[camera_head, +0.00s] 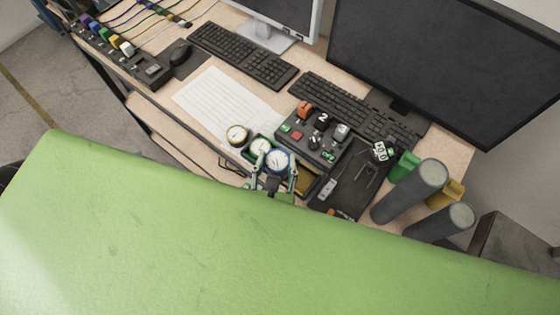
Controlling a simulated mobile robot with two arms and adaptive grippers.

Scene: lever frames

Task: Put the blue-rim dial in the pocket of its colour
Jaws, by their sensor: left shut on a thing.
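The blue-rim dial (278,160) has a white face and is held between the fingers of my left gripper (276,169), near the front edge of the desk. The gripper is shut on it. A green-rim dial (261,146) is just to its left, partly overlapped by a finger. A yellow-rim dial (237,134) lies farther left, on the desk by the white paper. A yellowish compartment (307,187) shows just right of the gripper. I cannot make out a blue pocket; the dial and gripper hide part of that area. My right gripper cannot be made out.
A dark lever box (314,137) with numbered levers stands behind and right of the dial. A dark tray (343,189) with small items is to the right. Keyboards (241,55) and monitors (455,62) stand behind. White paper (222,100) leaves a flat area left.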

